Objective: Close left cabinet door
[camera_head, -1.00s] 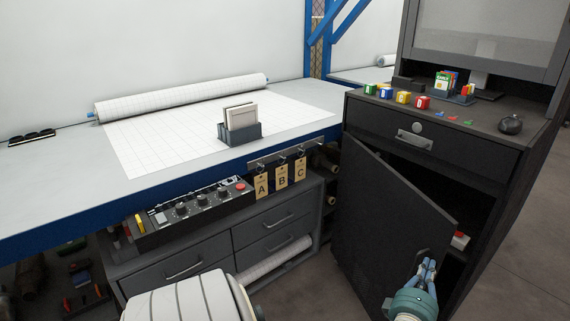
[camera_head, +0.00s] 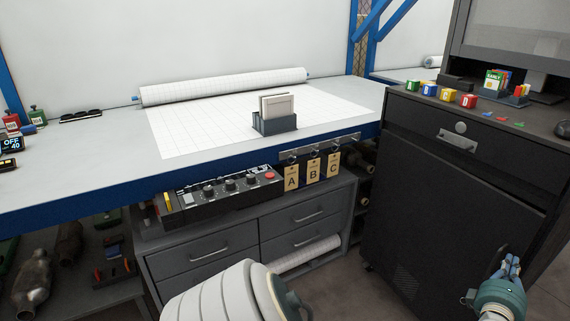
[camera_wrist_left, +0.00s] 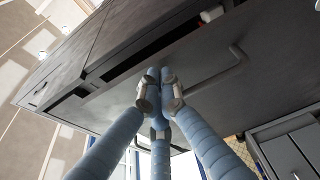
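The black cabinet door (camera_head: 440,215) stands below the drawer of the dark cabinet at the right. It is almost closed, and a dark gap shows along its top edge in the head view. In the left wrist view the door (camera_wrist_left: 230,95) also shows a narrow dark gap beside the cabinet frame. The door's bar handle (camera_wrist_left: 218,78) is to the right of the fingers there, not between them. My left gripper (camera_head: 508,262) has its fingers together at the door's outer side, and its tips are close to the door (camera_wrist_left: 160,78). My right gripper is not in view.
A drawer with a handle (camera_head: 458,140) is above the door. Colored boxes (camera_head: 448,95) stand on the cabinet top. A blue-edged workbench (camera_head: 100,195) with grey drawers (camera_head: 300,215) stands to the left. Some floor is free in front of the cabinet.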

